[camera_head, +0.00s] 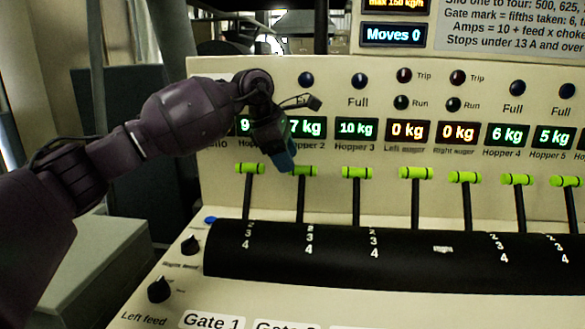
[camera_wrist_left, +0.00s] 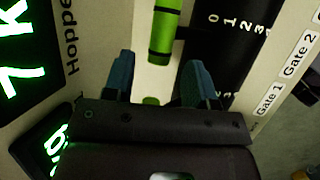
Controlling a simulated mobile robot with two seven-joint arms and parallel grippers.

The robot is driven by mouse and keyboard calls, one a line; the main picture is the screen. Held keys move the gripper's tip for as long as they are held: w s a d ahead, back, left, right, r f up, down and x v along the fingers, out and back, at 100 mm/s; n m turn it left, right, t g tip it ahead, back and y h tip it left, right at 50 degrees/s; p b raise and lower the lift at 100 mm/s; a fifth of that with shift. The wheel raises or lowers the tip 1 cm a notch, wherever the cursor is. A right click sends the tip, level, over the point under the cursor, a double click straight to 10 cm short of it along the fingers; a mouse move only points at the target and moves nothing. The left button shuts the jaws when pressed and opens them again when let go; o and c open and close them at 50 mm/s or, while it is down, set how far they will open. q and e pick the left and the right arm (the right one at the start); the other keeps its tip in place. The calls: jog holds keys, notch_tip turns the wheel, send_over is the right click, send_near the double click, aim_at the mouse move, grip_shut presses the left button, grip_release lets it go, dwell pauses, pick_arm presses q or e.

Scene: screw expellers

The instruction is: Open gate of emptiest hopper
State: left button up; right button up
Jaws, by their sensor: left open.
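A row of levers with lime-green handles runs along the panel, under lit displays. The Hopper 2 display (camera_head: 306,127) ends in 7 kg, and my arm partly covers it. The Hopper 3 display (camera_head: 356,128) reads 10 kg, the Hopper 4 display (camera_head: 506,135) 6 kg and the Hopper 5 display (camera_head: 555,137) 5 kg. The Hopper 1 display (camera_head: 244,127) is mostly hidden; a 9 shows. My left gripper (camera_head: 285,164) is open and empty by the Hopper 2 lever (camera_head: 304,170). In the left wrist view, a green handle (camera_wrist_left: 165,28) lies beyond the fingertips (camera_wrist_left: 158,80).
Auger displays (camera_head: 407,131) read 0 kg, with levers below. A black quadrant (camera_head: 340,262) with number marks lies under the levers. Left feed knob (camera_head: 159,290) is at lower left. The Moves counter (camera_head: 393,35) reads 0. A sixth hopper is cut off at right.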

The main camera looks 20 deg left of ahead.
pick_arm(q)
jog(key=shift+x, duration=1.3)
jog(key=shift+r, duration=0.1)
grip_shut()
